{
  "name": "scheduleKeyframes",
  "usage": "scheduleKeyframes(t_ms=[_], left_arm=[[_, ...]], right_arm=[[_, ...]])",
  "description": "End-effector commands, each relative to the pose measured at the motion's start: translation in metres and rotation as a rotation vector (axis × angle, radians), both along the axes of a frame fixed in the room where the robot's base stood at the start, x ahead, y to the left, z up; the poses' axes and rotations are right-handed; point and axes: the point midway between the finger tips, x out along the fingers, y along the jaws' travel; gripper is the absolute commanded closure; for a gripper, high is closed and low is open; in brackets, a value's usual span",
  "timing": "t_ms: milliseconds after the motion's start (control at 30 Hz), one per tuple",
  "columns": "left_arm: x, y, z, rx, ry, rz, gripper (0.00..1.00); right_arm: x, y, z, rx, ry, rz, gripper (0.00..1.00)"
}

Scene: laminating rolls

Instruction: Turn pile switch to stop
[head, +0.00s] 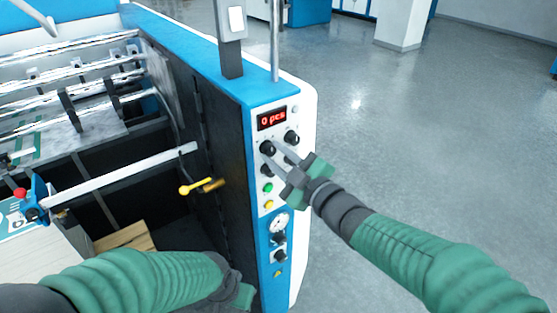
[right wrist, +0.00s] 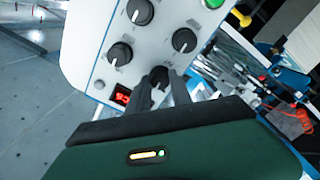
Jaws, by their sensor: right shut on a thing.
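In the right wrist view the fingers (right wrist: 161,90) lie on either side of this knob (right wrist: 158,75). The knob labels are too small to read, so I cannot tell its setting. My left gripper (head: 242,294) is low at the bottom of the head view; its fingers are hidden.
Other knobs (head: 292,137) sit close beside the held one, with a green button (head: 268,188), a yellow button (head: 268,204) and a gauge (head: 280,223) below. A yellow-handled lever (head: 197,188) sticks out left of the panel. The floor at right is clear.

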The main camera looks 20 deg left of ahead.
Motion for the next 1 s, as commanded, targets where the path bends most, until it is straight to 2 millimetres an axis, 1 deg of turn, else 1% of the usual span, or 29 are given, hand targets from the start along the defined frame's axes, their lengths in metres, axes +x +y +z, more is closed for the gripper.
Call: scheduleKeyframes(t_ms=[33, 267, 300, 433, 467, 767, 867, 967, 1000], left_arm=[[0.0, 0.0, 0.0, 0.0, 0.0, 0.0, 0.64], [0.0, 0.0, 0.001, 0.0, 0.0, 0.0, 0.64], [0.0, 0.0, 0.001, 0.0, 0.0, 0.0, 0.64], [0.0, 0.0, 0.001, 0.0, 0.0, 0.0, 0.64], [0.0, 0.0, 0.001, 0.0, 0.0, 0.0, 0.64], [0.0, 0.0, -0.001, 0.0, 0.0, 0.0, 0.64], [0.0, 0.0, -0.005, 0.0, 0.0, 0.0, 0.64], [0.0, 0.0, -0.013, 0.0, 0.0, 0.0, 0.64], [0.0, 0.0, -0.016, 0.0, 0.0, 0.0, 0.64]], right_arm=[[0.001, 0.0, 0.006, 0.007, -0.008, -0.002, 1.0], [0.001, 0.0, 0.006, 0.008, -0.007, -0.002, 1.0], [0.001, 0.0, 0.006, 0.009, -0.008, -0.002, 0.72], [0.001, 0.0, 0.005, 0.006, -0.006, -0.001, 0.55], [0.001, 0.0, 0.004, 0.007, -0.005, -0.001, 0.52], [-0.002, -0.001, 0.002, 0.003, -0.002, -0.001, 0.52], [-0.007, -0.01, 0.001, 0.004, -0.003, -0.002, 0.52], [-0.02, -0.027, -0.001, 0.002, -0.004, -0.004, 0.52], [-0.027, -0.036, -0.001, 0.003, -0.006, -0.004, 0.52]])
